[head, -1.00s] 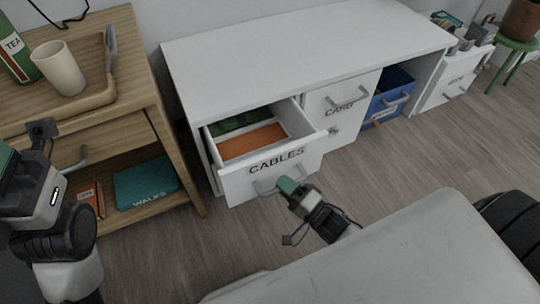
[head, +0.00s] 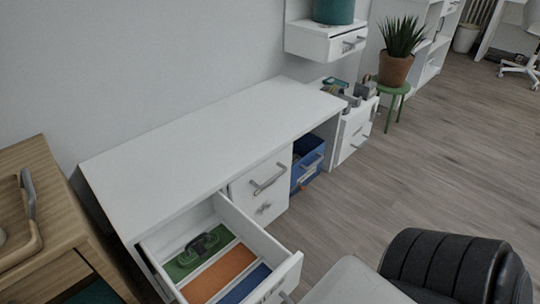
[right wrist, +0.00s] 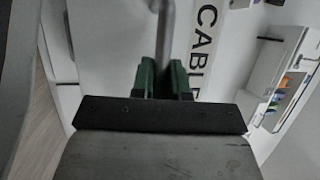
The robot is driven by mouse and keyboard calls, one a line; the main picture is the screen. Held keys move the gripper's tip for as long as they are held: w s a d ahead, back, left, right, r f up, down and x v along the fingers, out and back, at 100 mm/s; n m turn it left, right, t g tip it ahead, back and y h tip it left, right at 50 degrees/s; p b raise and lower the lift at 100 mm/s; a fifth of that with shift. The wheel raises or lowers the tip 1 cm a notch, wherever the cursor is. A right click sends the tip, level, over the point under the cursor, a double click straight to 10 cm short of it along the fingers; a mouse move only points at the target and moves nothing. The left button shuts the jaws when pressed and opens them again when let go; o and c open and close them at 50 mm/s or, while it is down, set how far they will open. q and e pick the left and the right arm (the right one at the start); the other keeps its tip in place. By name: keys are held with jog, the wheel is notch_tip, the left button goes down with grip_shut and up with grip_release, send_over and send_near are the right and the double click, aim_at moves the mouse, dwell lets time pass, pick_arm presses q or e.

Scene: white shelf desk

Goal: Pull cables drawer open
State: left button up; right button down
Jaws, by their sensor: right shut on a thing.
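The CABLES drawer (head: 238,212) stands pulled well out of the white shelf desk in the head view. Inside it are green (head: 190,262), orange (head: 222,272) and blue (head: 245,286) sections, with a dark looped item (head: 203,245) on the green one. The drawer front, lettered CABLES (right wrist: 207,38), shows in the right wrist view. My right gripper (right wrist: 162,72) has its green fingers shut on the drawer's grey bar handle (right wrist: 165,32). The head view cuts off the drawer's near end and the gripper. My left gripper is outside both current views.
The CARD-side drawer (head: 262,185) is shut beside the open one. A blue bin (head: 308,160) sits in the bay further right. A wooden stand (head: 40,255) is close on the left. The floor (head: 400,170) to the right is clear, with a potted plant (head: 397,65) beyond.

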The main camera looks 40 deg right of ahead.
jog(key=shift+d, duration=0.1)
jog(key=c, duration=1.1)
grip_release()
jog(key=shift+r, duration=0.1)
